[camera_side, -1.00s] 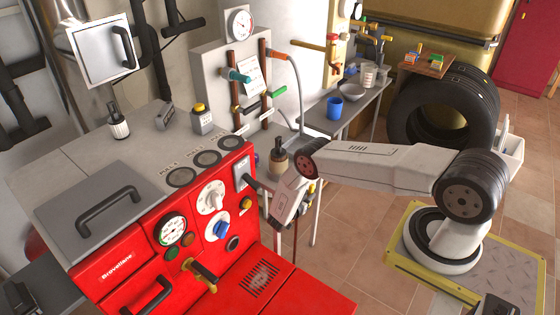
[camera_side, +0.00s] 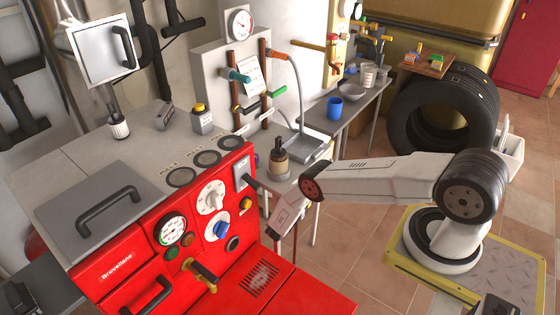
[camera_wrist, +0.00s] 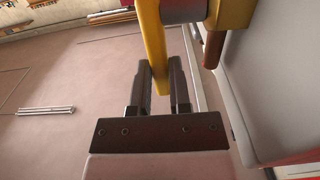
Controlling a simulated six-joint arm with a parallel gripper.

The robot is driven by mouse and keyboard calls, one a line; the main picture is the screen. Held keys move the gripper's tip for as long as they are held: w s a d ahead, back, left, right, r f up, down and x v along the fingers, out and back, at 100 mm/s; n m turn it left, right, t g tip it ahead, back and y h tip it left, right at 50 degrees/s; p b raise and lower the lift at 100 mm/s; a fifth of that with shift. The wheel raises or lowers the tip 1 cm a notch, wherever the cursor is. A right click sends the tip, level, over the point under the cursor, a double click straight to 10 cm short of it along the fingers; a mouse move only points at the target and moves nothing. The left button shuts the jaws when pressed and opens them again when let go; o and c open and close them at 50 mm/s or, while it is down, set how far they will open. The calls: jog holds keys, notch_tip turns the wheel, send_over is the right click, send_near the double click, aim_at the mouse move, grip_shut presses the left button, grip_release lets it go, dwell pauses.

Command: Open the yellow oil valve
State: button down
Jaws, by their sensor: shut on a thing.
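The yellow valve lever (camera_wrist: 150,40) hangs down from the top of the wrist view as a flat, slightly curved bar. It joins a yellow body (camera_wrist: 234,13) at the upper right. My gripper (camera_wrist: 159,68) has its two dark fingers on either side of the lever's lower end and is shut on it. In the side view my wrist (camera_side: 290,212) is low, just beyond the right side of the red boiler (camera_side: 130,262). My fingertips and the held lever are hidden there by the boiler.
In the wrist view, a brown pipe (camera_wrist: 213,50) and a pale panel (camera_wrist: 282,70) are close on the right. The side view shows a metal bench (camera_side: 350,115) behind my arm, stacked tires (camera_side: 420,110) and open tiled floor (camera_side: 370,240).

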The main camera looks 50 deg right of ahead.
jog(key=c, duration=0.6)
grip_release()
jog(key=shift+o, duration=0.2)
jog(key=shift+a, duration=0.1)
jog(key=a, duration=0.7)
jog(key=shift+a, duration=0.35)
